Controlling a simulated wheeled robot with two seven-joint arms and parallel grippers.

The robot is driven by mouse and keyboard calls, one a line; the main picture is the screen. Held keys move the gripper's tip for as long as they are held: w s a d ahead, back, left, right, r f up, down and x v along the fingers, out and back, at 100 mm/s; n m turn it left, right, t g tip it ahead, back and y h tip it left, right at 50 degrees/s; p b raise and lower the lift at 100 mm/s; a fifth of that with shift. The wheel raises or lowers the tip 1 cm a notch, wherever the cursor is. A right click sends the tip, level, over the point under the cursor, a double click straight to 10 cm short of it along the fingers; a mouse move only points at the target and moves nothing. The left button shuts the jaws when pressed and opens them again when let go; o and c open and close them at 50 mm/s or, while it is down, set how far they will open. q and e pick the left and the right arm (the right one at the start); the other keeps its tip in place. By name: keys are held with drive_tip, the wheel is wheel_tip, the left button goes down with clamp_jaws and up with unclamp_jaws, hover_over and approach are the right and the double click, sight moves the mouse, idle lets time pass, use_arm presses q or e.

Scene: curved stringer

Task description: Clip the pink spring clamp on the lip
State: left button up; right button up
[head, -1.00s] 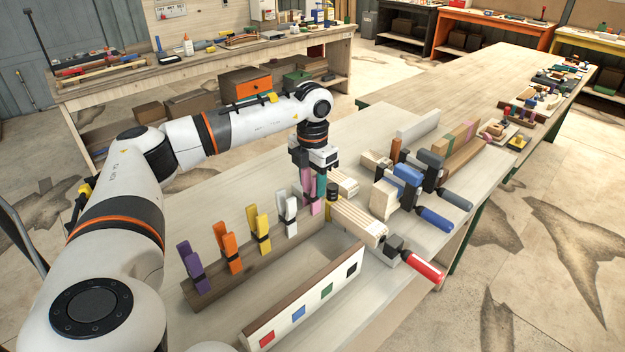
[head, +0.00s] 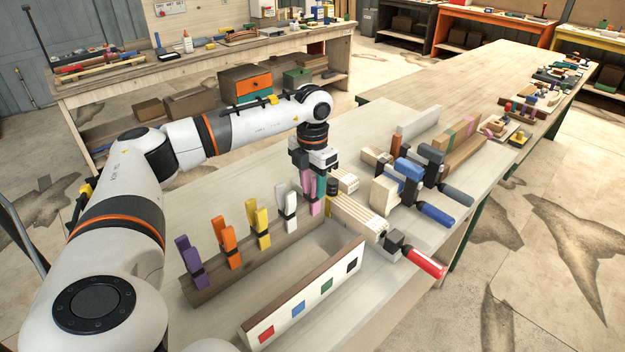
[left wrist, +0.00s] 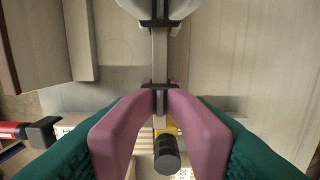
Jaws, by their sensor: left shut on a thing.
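The pink spring clamp (head: 311,204) stands upright at the far end of a brown wooden rail (head: 262,254). My left gripper (head: 313,176) points down over it and is shut on its handles. In the left wrist view, teal finger pads press the two pink handles (left wrist: 122,128) from outside; the black pivot (left wrist: 159,88) lies over the rail's line. The clamp's jaws are hidden below, so I cannot tell whether they bear on the rail. No part is labelled as the lip; a long board (head: 300,295) with a brown top edge and coloured squares lies in front. My right gripper is out of view.
Purple (head: 190,262), orange (head: 229,246), yellow (head: 258,226) and white (head: 287,206) clamps stand along the rail. Wooden blocks (head: 360,216) and bar clamps with red (head: 425,264) and blue (head: 437,215) handles crowd the right. A black knob (left wrist: 167,155) is close beside the pink clamp.

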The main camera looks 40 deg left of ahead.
use_arm(q)
drive_tip(key=shift+f, duration=0.15)
drive_tip(key=o, duration=1.2)
drive_tip(key=shift+o, duration=0.2)
wheel_tip(320, 180, up, 12)
drive_tip(key=b, duration=0.2)
